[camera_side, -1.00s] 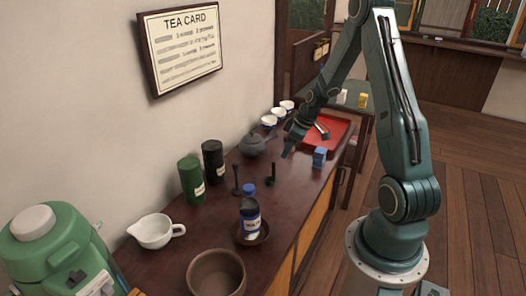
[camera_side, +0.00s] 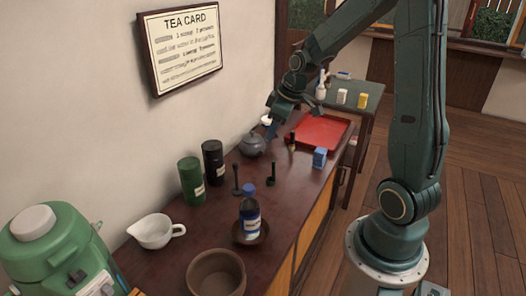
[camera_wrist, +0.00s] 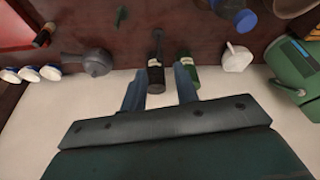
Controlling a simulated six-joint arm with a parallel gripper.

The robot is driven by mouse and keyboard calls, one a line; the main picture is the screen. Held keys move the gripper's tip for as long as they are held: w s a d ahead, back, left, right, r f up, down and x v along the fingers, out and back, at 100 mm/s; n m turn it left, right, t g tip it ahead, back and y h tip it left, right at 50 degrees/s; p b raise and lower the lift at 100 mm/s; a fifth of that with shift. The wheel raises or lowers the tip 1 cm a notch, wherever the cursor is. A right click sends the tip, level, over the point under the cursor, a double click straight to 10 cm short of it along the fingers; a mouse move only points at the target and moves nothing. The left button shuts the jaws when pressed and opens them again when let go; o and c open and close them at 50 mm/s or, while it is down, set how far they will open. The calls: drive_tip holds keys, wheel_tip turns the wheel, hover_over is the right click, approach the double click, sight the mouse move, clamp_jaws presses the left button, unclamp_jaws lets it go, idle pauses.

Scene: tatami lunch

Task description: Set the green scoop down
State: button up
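The green scoop (camera_side: 271,175) is dark green and stands upright on the brown counter (camera_side: 222,228), right of another dark scoop (camera_side: 236,180). In the wrist view the green scoop (camera_wrist: 120,15) shows near the top edge, apart from my fingers. My gripper (camera_side: 271,128) is above the counter by the grey teapot (camera_side: 252,145). In the wrist view my gripper (camera_wrist: 160,90) has its two fingers spread, and nothing is held between them. The black canister (camera_wrist: 156,78) shows beyond the gap.
A green canister (camera_side: 191,181) stands beside the black one along the wall. A blue-capped bottle (camera_side: 250,208), white pourer (camera_side: 155,231) and brown bowl (camera_side: 216,275) are nearer. A red tray (camera_side: 322,130), blue box (camera_side: 320,157) and small dark bottle (camera_side: 291,142) are at the far end.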

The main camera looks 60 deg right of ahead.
drive_tip(key=s+a+r, duration=0.6)
drive_tip(key=a+r, duration=0.3)
drive_tip(key=a, duration=0.1)
drive_tip(key=s+a+r+m+t, duration=0.1)
drive_tip(key=s+a+r+m, duration=0.1)
drive_tip(key=s+a, duration=0.4)
drive_tip(key=s+r, duration=0.1)
drive_tip(key=s, duration=0.4)
drive_tip(key=shift+s+a+t, duration=0.2)
drive_tip(key=shift+s+t, duration=0.05)
drive_tip(key=shift+t, duration=0.05)
